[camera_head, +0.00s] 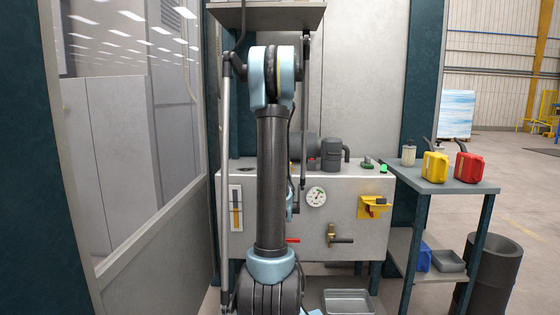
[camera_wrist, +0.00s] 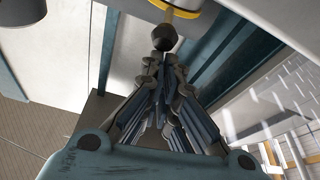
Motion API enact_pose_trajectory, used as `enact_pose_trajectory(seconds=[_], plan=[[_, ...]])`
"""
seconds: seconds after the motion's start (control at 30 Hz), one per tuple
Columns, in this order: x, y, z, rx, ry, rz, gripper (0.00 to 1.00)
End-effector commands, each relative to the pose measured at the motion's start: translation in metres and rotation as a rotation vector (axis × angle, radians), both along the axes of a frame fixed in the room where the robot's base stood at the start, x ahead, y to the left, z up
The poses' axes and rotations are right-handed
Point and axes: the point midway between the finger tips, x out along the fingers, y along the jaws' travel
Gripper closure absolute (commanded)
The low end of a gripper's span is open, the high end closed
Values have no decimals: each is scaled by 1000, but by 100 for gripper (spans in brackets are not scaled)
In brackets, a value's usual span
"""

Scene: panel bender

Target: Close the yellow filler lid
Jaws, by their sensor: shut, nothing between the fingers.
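A yellow hinged-looking fitting (camera_head: 374,206) is on the right of the grey tank's front (camera_head: 342,225) in the head view. It is small there, and I cannot tell how far its lid stands open. My gripper (camera_wrist: 163,45) shows in the wrist view, its fingers drawn together with nothing between them. Just past the tips, a dark knob on a pale rod leads up to a yellow-edged rim (camera_wrist: 180,11) at the top of the picture. I cannot tell whether this rim is the lid. In the head view my arm hides the gripper.
A round gauge (camera_head: 316,197) and a brass valve (camera_head: 338,237) are on the tank front. A motor or pump (camera_head: 329,153) stands on top. A side table (camera_head: 437,183) at the right holds a yellow can (camera_head: 435,167) and a red can (camera_head: 469,167). A glazed panel stands left.

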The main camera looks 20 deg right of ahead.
Motion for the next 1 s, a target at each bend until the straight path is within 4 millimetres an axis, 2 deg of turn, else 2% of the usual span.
enact_pose_trajectory(seconds=[0.2,0.67,0.87,1.0], plan=[[0,-2,-10,5,11,-5,100],[3,-6,-13,5,15,-10,100],[3,-5,-10,5,15,-10,100],[0,-3,1,4,12,-11,100]])
